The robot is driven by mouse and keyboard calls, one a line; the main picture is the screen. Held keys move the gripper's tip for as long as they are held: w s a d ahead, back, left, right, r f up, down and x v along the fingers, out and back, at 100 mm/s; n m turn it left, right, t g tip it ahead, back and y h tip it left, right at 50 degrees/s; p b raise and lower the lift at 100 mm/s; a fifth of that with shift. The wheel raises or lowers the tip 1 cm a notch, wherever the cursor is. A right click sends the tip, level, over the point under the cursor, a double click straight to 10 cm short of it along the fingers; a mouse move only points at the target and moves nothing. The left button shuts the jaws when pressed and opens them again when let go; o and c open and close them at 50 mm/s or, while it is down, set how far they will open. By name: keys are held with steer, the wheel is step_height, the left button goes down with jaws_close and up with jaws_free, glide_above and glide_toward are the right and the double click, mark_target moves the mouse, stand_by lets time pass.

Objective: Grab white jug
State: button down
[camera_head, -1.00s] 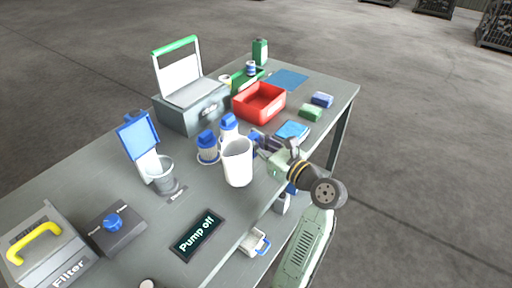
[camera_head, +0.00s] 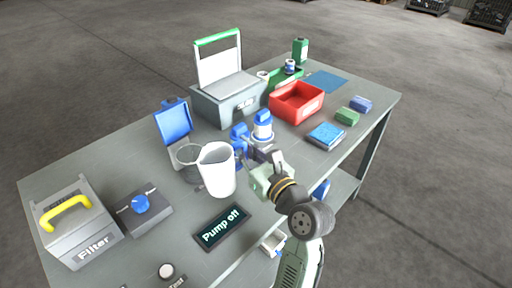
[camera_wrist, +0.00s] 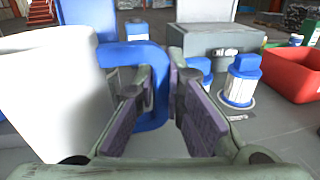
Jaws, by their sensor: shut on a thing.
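The white jug (camera_head: 217,172) is upright over the middle of the table, in front of a clear grey cup (camera_head: 187,158) that it partly hides. In the wrist view the jug (camera_wrist: 62,95) fills the left side, and its blue handle (camera_wrist: 153,108) passes between my fingers. My gripper (camera_head: 252,158) is to the right of the jug, shut on this handle. In the wrist view my gripper (camera_wrist: 160,88) has a finger on each side of the handle. I cannot tell whether the jug's base touches the table.
Blue-capped bottles (camera_head: 263,126) stand close behind my gripper. The grey case (camera_head: 228,104) and red bin (camera_head: 297,103) are farther back. A blue-lidded holder (camera_head: 173,122) stands behind the cup. The "Pump off" display (camera_head: 222,226) lies in front, the filter box (camera_head: 80,232) at left.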

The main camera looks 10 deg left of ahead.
mark_target(231, 152)
steer(key=shift+s+a+r, duration=0.1)
steer(key=shift+s+a, duration=0.3)
steer(key=shift+a, duration=0.25)
steer(key=shift+s+a+r, duration=0.1)
steer(key=shift+s+a, duration=0.3)
steer(key=shift+a, duration=0.25)
stand_by(0.8)
